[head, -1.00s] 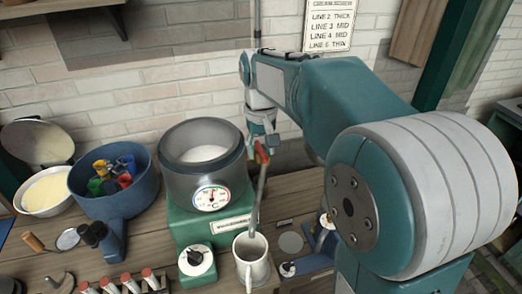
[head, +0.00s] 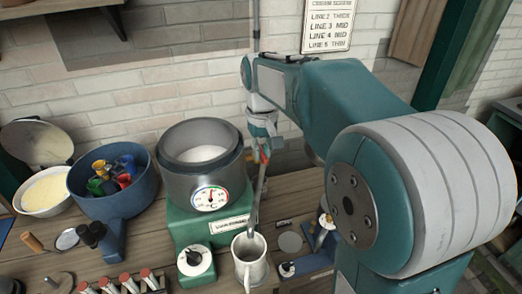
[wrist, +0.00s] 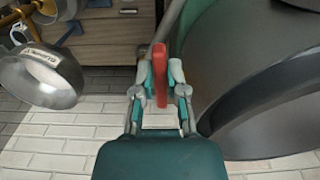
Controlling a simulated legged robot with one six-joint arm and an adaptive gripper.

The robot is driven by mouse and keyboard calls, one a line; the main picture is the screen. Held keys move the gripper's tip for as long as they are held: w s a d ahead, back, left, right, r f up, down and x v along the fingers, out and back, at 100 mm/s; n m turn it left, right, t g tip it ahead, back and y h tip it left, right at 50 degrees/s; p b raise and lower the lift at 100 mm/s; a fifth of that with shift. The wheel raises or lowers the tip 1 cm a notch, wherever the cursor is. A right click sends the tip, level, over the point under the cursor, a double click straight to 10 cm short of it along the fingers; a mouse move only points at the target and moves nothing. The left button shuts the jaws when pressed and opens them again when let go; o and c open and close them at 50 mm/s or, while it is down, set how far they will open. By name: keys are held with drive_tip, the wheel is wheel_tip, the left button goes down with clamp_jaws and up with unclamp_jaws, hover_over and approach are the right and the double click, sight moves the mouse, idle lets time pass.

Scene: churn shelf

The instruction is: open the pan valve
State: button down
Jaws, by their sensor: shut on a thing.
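The pan (head: 163,171) is a dark grey round vessel with pale contents, on a green base (head: 188,225) with a temperature dial (head: 211,195). A thin grey pipe (head: 258,190) at its right runs down toward a white mug (head: 250,272). The red valve handle (wrist: 160,75) stands between my fingers in the wrist view; in the head view only a bit of red shows. My gripper (head: 264,138) is shut on this handle, at the pan's right side. The valve body is mostly hidden, and I cannot tell whether anything flows.
A blue pot of coloured pieces (head: 82,201) and a bowl of yellow contents (head: 40,207) stand at the left. Several red-topped pieces (head: 128,281) line the front edge. A brick wall (head: 150,90) is behind.

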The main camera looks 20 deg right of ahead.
drive_tip(key=w+d+n, duration=0.4)
drive_tip(key=n, duration=1.3)
drive_tip(key=shift+w, duration=0.2)
drive_tip(key=shift+n, duration=0.3)
drive_tip(key=c, duration=0.7)
unclamp_jaws()
drive_tip(key=shift+w, duration=0.1)
drive_tip(key=shift+d, duration=0.1)
